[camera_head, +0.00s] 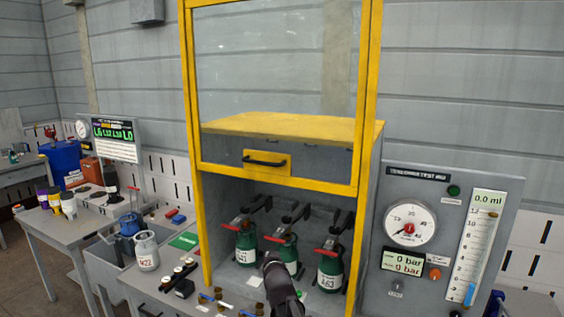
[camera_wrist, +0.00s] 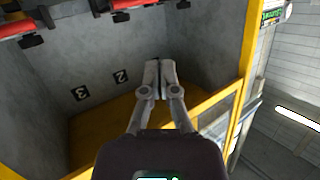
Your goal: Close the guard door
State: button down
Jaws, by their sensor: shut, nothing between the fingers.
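The guard door (camera_head: 290,60) is a clear panel in a yellow frame, raised on the front of the test cabinet. Its dark bar handle (camera_head: 264,160) sits on a yellow plate at the lower edge. The cabinet opening below the door is uncovered. My gripper (camera_head: 270,258) is low in front of the opening, below the handle and apart from it. In the wrist view, my gripper (camera_wrist: 158,65) has its fingers together and empty, with the cabinet's grey interior and yellow edge behind.
Several green cylinders (camera_head: 330,270) stand in the cabinet under red-handled clamps (camera_head: 338,222). A gauge panel (camera_head: 440,240) is at the right. The space before the door panel looks clear.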

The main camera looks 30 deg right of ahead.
jog(key=d+r+t+h+p, duration=0.1)
jog(key=d+r+t+p, duration=0.15)
jog(key=r, duration=0.55)
jog(key=d+r+t+p, duration=0.2)
jog(key=d+r+t, duration=0.15)
jog(key=r, duration=0.35)
jog(key=n+t+y+p, duration=0.3)
jog(key=n+t+y, duration=0.1)
jog(key=t+y, duration=0.15)
send_near(283, 165)
notch_tip(283, 165, up, 3)
jog(key=s, duration=0.2)
jog(key=shift+s+a+r+n+t+y, duration=0.25)
jog(key=shift+s+a+r+n+t, duration=0.2)
jog(key=shift+t, duration=0.2)
jog(key=shift+w, duration=0.1)
jog(key=p+x, duration=0.7)
jog(key=x, duration=0.3)
jog(key=shift+w+f+b, duration=0.25)
jog(key=shift+f+b, duration=0.35)
jog(key=shift+f, duration=0.05)
jog(key=shift+w+f+b, duration=0.25)
jog(key=shift+f+b, duration=0.35)
jog(key=shift+f, duration=0.1)
jog(key=shift+w+f+b, duration=0.3)
jog(key=shift+f+b, duration=0.3)
jog(key=shift+f, duration=0.05)
